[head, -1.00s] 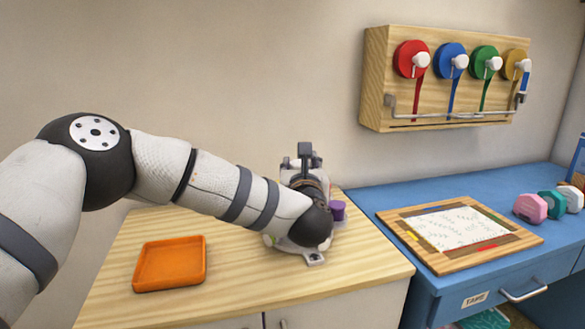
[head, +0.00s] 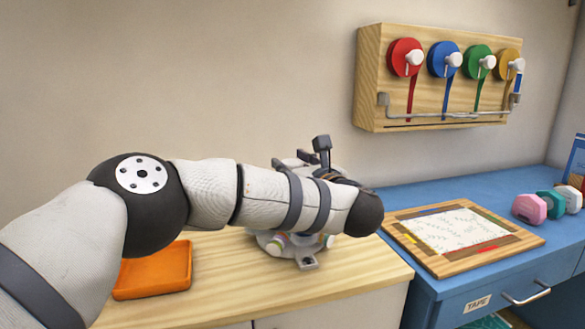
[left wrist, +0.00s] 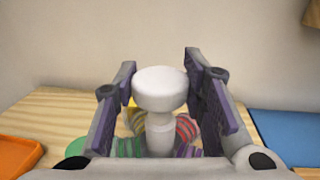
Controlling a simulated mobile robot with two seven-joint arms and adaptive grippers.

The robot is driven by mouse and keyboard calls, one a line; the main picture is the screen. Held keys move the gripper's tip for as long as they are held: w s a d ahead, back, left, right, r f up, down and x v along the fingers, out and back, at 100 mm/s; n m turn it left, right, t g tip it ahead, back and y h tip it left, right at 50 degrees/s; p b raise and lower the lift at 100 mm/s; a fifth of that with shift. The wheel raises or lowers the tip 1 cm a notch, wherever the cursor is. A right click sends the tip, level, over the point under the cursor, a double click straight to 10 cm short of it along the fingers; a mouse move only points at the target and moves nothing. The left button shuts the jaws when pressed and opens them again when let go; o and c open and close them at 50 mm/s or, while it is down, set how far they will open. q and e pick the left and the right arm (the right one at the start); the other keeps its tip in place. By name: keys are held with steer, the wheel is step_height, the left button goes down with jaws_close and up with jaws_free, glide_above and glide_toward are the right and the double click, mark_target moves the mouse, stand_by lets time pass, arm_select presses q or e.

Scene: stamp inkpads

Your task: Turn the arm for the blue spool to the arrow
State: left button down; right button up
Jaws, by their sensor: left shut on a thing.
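The blue spool (head: 437,56) hangs on the wooden wall rack (head: 368,90), with a white arm (head: 454,60) at its middle and a blue strip below. I cannot make out an arrow. My left gripper (left wrist: 160,78) is far from the spool, over the wooden table. In the left wrist view its purple-padded fingers are shut on a white round knob (left wrist: 160,90). Below the knob are coloured, partly striped parts. In the head view my arm hides the fingers and most of the white device (head: 275,243) there. My right gripper is not in view.
Red (head: 400,60), green (head: 474,62) and yellow (head: 506,60) spools share the rack. A metal bar (head: 440,118) runs along its front. An orange tray (head: 150,272) lies on the wooden table (head: 230,302). A framed sheet (head: 455,232) and coloured blocks (head: 528,208) sit on the blue desk (head: 400,195).

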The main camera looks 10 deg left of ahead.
arm_select(q)
steer(key=shift+y, duration=0.3)
steer(key=c, duration=1)
jaws_free()
steer(key=v, duration=1.2)
steer(key=shift+r, duration=0.15)
